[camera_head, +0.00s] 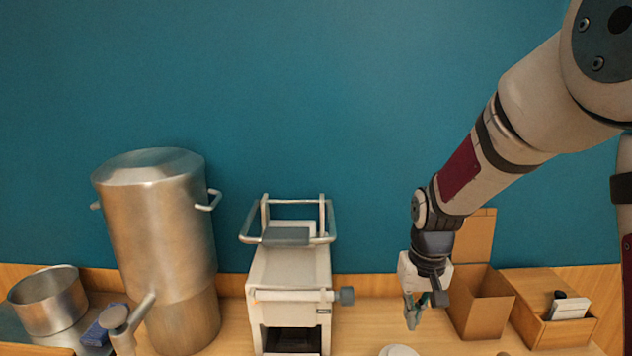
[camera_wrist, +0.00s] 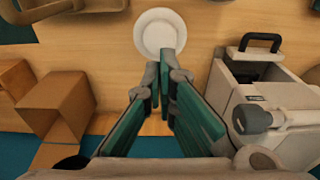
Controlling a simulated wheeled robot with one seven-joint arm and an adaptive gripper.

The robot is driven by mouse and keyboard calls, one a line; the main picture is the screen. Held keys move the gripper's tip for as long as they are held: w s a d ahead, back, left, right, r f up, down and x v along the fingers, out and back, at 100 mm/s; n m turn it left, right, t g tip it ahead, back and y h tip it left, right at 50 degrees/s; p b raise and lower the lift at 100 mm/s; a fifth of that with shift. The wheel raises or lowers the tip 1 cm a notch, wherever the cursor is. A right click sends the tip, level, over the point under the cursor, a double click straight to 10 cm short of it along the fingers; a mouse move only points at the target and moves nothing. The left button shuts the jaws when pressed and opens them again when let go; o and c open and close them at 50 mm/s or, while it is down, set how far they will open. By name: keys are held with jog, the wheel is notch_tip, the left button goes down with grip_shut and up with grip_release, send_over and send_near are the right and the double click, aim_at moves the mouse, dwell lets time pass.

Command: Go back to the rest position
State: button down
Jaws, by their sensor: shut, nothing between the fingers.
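My gripper (camera_head: 412,318) hangs from my arm at the right of the head view, pointing down over the counter. In the wrist view its green fingers (camera_wrist: 165,98) meet at their tips with nothing between them. A white plate (camera_wrist: 160,33) lies on the counter beyond the fingertips in the wrist view. Only the edge of the plate (camera_head: 398,350) shows at the bottom of the head view. My gripper is above the counter and holds nothing.
A white machine (camera_head: 290,272) with a side knob stands left of my gripper. A brown box (camera_head: 481,308) stands close at its right, with a wooden holder (camera_head: 562,330) beyond. A large metal pot (camera_head: 158,230) and a smaller pan (camera_head: 48,302) are at the left. The teal wall (camera_head: 330,90) is behind.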

jog(key=s+r+t+b, duration=0.1)
jog(key=s+r+t, duration=0.1)
jog(key=s+r, duration=0.8)
jog(key=s+r+t+b, duration=0.1)
jog(key=s+r, duration=0.4)
jog(key=s, duration=0.5)
jog(key=shift+r+t, duration=0.4)
jog(key=shift+t, duration=0.4)
